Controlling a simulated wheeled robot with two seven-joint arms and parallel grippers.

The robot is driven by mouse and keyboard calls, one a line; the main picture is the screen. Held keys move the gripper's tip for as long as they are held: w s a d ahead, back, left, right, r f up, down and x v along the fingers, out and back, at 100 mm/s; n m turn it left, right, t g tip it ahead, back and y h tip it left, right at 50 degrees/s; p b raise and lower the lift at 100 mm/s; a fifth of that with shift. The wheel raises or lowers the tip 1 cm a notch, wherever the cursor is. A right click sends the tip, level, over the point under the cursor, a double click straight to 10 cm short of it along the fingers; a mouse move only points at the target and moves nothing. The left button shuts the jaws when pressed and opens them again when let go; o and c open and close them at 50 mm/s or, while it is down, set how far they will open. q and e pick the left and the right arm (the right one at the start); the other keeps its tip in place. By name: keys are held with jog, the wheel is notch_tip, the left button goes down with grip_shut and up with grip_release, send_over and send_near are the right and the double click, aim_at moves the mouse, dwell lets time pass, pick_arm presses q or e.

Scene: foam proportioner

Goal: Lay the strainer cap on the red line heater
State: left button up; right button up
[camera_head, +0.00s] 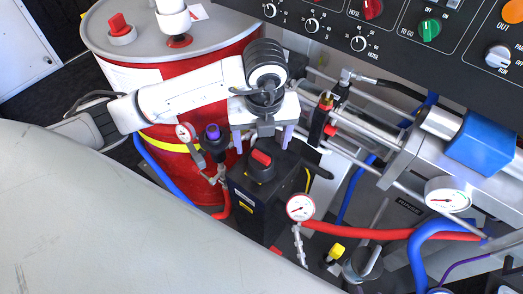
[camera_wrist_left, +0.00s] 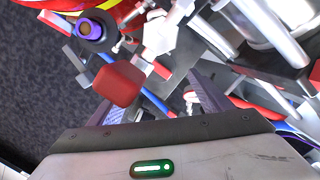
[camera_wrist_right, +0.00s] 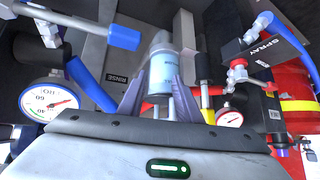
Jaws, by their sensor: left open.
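A black box-shaped unit (camera_head: 258,207) with yellow labels, perhaps a line heater, stands below my left gripper. A round black piece with a red top (camera_head: 261,158) sits on it; I cannot tell whether this is the strainer cap. My left gripper (camera_head: 263,137) is open and empty, pointing down above the unit. My right gripper (camera_wrist_right: 157,88) shows only in its wrist view. A grey-blue cylinder (camera_wrist_right: 161,68) appears between or just beyond its fingers; a grip is unclear.
A red drum (camera_head: 150,85) stands behind left. A black fitting with a purple top (camera_head: 214,133) is just left of my left gripper. Pipes, a gauge (camera_head: 300,207), a red hose (camera_head: 360,231) and a blue block (camera_head: 480,143) crowd the right. A control panel (camera_head: 400,30) overhangs the back.

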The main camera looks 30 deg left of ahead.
pick_arm(q)
jog(key=shift+s+d+r, duration=0.1)
jog(key=shift+s+r, duration=0.05)
jog(key=shift+r, duration=0.85)
jog(key=shift+s+d+r, duration=0.1)
jog(key=shift+r, duration=0.9)
